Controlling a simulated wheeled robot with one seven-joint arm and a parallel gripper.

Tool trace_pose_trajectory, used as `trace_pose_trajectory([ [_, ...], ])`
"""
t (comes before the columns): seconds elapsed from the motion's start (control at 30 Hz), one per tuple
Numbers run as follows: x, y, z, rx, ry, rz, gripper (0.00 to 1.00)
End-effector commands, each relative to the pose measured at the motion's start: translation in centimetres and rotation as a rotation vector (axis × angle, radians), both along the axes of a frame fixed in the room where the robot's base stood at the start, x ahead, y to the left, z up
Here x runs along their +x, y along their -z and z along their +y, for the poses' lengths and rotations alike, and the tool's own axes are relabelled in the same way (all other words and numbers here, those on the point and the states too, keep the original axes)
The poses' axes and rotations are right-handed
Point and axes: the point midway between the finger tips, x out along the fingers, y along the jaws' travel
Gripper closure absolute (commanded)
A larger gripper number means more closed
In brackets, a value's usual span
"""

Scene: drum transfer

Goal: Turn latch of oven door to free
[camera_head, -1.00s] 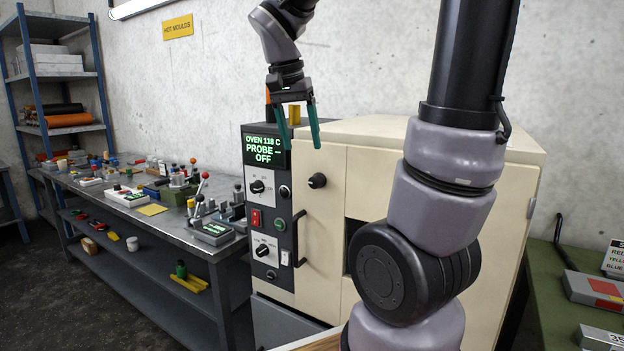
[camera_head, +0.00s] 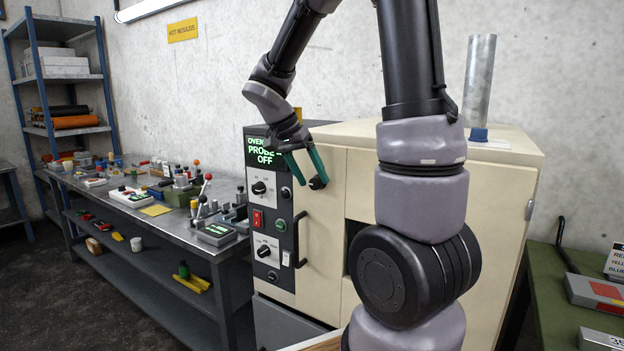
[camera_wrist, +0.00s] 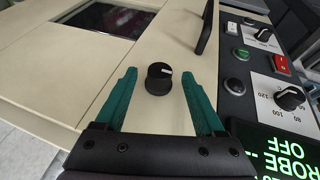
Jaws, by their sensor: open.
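The oven door latch is a black round knob (camera_head: 317,183) on the cream oven door (camera_head: 322,225), near the door's upper left. My gripper (camera_head: 314,184) is open at the knob, one finger to each side. In the wrist view, gaps show between the knob and both fingers of my gripper (camera_wrist: 160,75). In the head view the fingers partly overlap the knob, so exact depth is hard to tell.
The oven's control panel (camera_head: 267,225) with dials and switches is just left of the door. A black door handle (camera_head: 299,240) is below the knob. A metal cylinder (camera_head: 479,80) stands behind my arm on the oven. A cluttered workbench (camera_head: 150,215) is at the left.

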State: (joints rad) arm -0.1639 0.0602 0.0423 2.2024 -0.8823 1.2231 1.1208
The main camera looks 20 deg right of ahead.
Motion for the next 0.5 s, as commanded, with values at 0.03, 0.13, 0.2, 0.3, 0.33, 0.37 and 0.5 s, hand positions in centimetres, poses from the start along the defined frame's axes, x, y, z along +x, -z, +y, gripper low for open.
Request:
trace_pose_trajectory([
  [0.03, -0.02, 0.41, -0.21, 0.000, 0.001, 0.001, 0.29],
  [0.13, -0.03, 0.84, -0.44, 0.001, 0.001, 0.000, 0.29],
  [0.2, -0.02, 0.95, -0.49, 0.001, 0.001, -0.001, 0.29],
  [0.3, -0.02, 0.97, -0.48, 0.001, 0.001, -0.001, 0.29],
  [0.33, -0.02, 0.96, -0.48, 0.001, 0.001, -0.001, 0.29],
  [0.37, -0.02, 0.96, -0.48, 0.001, 0.001, -0.001, 0.29],
  [0.5, -0.02, 0.94, -0.47, 0.001, 0.000, 0.000, 0.63],
])
